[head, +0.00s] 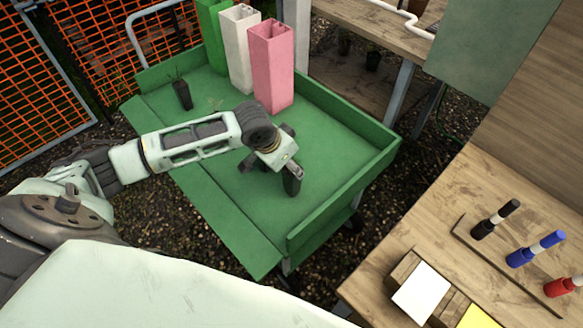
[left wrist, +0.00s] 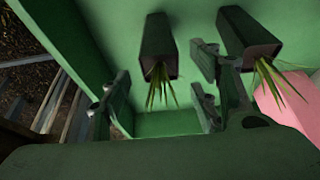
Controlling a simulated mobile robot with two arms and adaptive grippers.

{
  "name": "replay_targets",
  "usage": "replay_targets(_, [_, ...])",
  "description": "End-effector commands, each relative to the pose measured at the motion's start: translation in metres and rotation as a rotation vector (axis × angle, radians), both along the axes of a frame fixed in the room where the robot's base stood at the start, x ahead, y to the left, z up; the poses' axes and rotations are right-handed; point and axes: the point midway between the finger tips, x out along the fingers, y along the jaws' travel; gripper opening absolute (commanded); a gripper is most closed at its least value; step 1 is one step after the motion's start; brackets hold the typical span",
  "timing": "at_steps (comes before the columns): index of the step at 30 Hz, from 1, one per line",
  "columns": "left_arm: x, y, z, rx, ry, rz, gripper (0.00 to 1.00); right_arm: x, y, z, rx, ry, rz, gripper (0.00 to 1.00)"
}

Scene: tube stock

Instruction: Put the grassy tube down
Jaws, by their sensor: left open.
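My left gripper (head: 272,167) is low over the green tray table, with its fingers spread. In the left wrist view the gripper (left wrist: 162,100) is open. A dark square tube with grassy leaves (left wrist: 157,42) shows there beyond the gap between the fingers; I cannot tell whether it touches either finger. A second dark grassy tube (left wrist: 247,32) is to its right, partly behind a finger. In the head view a dark tube with a thin plant (head: 183,95) stands at the tray's far left. The arm and gripper hide other tubes there. My right gripper is out of view.
Tall green (head: 213,35), white (head: 238,55) and pink (head: 271,70) square containers stand at the back of the green tray table (head: 340,158). The tray's right part is clear. A wooden bench (head: 425,255) at right bears black, blue and red markers and cards.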

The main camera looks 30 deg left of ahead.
Motion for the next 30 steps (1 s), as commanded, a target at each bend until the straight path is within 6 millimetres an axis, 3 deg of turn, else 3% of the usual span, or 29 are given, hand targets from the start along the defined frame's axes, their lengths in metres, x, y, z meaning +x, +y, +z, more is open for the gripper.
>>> replay_targets(6, [-0.017,0.007,0.044,0.003,-0.001,-0.001,0.56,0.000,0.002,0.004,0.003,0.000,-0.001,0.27])
replay_targets(12, [-0.026,0.009,0.066,0.000,0.001,0.000,0.56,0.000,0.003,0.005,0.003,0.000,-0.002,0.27])
replay_targets(30, [-0.028,0.010,0.071,0.000,0.001,0.000,0.56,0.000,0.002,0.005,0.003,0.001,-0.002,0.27])
